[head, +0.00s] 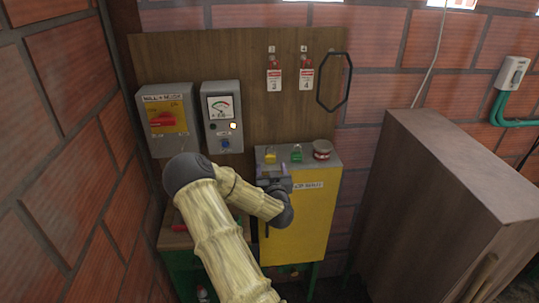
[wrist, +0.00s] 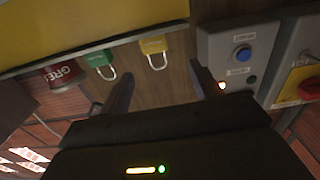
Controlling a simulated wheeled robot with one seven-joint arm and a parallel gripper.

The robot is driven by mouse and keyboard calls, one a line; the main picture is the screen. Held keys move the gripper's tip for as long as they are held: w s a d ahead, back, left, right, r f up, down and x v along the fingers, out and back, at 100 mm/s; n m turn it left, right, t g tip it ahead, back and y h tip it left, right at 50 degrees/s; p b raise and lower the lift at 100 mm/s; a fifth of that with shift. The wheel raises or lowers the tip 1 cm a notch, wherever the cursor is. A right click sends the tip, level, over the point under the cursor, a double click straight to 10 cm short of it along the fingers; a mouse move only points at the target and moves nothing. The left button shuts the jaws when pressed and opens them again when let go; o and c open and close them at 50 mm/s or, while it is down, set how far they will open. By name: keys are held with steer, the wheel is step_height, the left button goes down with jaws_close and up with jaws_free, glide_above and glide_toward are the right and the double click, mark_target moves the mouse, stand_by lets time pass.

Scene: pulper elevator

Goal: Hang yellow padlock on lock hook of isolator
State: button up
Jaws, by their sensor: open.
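The yellow padlock (head: 270,157) is on top of the yellow-doored cabinet, at its left end. In the tilted, inverted wrist view it is the yellow padlock (wrist: 152,45) with its shackle showing, ahead of the fingers. My gripper (wrist: 160,67) is open with nothing between its fingers; the padlock lies just beyond the fingertips. In the head view my gripper (head: 271,180) is near the cabinet's front top edge. The isolator (head: 165,118), a grey box with a red handle on a yellow plate, is on the board at left. Its lock hook cannot be made out.
A green padlock (head: 297,153) and a red tin (head: 322,151) share the cabinet top (head: 331,158). A grey meter box (head: 222,117) is right of the isolator. Two tags (head: 274,80) and a black loop (head: 345,82) hang above. A brown cabinet (head: 430,190) stands at right.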

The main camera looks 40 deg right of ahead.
mark_target(270, 155)
steer(key=p+x, duration=0.1)
steer(key=x, duration=0.2)
steer(key=shift+w+d+r, duration=0.15)
steer(key=shift+w+d, duration=0.05)
steer(key=shift+w, duration=0.05)
steer(key=shift+w+d, duration=0.2)
steer(key=shift+w, duration=0.05)
steer(key=shift+p, duration=0.3)
steer(key=shift+w+d+p, duration=0.3)
steer(key=shift+p, duration=0.2)
steer(key=p+x, duration=0.2)
steer(key=x, duration=0.1)
steer(key=shift+w+d+r+p, duration=0.15)
steer(key=shift+d+p, duration=0.15)
steer(key=shift+p, duration=0.1)
steer(key=shift+w+d, duration=0.2)
steer(key=shift+w, duration=0.15)
steer(key=shift+c, duration=0.2)
steer(key=c, duration=1.1)
